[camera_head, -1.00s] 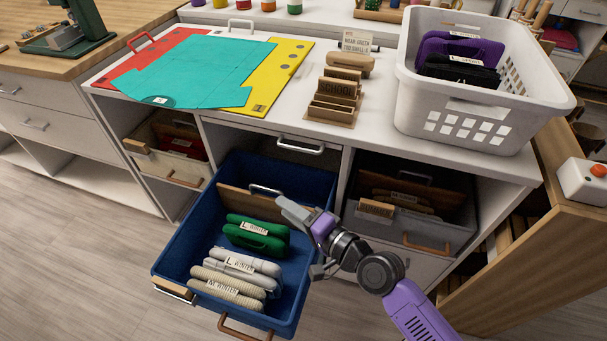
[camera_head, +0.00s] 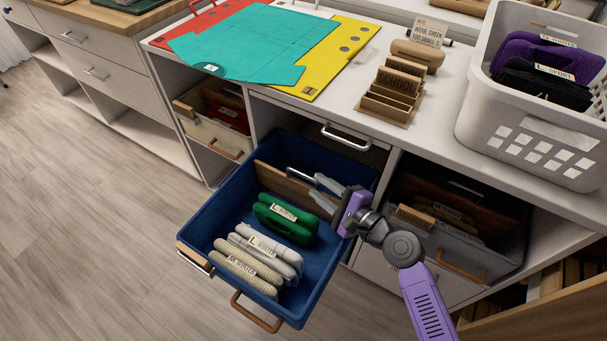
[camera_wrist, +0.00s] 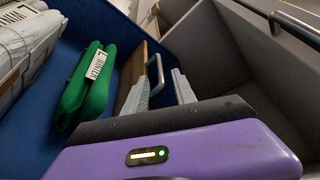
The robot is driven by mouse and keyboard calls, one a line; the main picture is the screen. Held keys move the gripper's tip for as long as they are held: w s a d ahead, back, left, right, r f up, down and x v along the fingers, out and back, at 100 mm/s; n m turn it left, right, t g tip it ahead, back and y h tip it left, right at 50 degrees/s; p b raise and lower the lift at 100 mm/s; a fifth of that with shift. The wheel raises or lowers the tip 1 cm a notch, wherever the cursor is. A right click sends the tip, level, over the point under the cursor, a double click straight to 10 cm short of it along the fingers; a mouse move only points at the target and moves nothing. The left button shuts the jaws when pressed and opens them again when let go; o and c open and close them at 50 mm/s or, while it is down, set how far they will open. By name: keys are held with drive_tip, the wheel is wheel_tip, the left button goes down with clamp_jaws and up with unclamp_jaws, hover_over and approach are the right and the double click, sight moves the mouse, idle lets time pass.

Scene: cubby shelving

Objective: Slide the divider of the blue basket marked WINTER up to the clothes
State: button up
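The blue basket (camera_head: 208,222) is pulled out of the shelving. Its brown wooden divider (camera_head: 270,180) stands across the back part, with a metal handle (camera_wrist: 155,74) on its face. Green folded clothes (camera_head: 286,219) marked L WINTER stand in front of the divider with a gap between. White clothes (camera_head: 262,257) and beige clothes (camera_head: 243,270) with WINTER labels lie nearer the basket's front. My gripper (camera_head: 317,187) is open over the basket's right side, by the divider's handle. In the wrist view the handle shows between the fingers; contact cannot be told.
A grey basket (camera_head: 437,229) sits in the cubby to the right, and a beige bin (camera_head: 208,128) with red contents to the left. A white laundry basket (camera_head: 530,135) and a wooden SCHOOL holder (camera_head: 393,95) stand on the counter. Floor to the left is clear.

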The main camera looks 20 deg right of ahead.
sight(303, 175)
drive_tip(key=b+x, duration=0.1)
drive_tip(key=x, duration=0.6)
drive_tip(key=shift+w+a, duration=0.1)
drive_tip(key=shift+c, duration=0.2)
clamp_jaws()
idle(1.1)
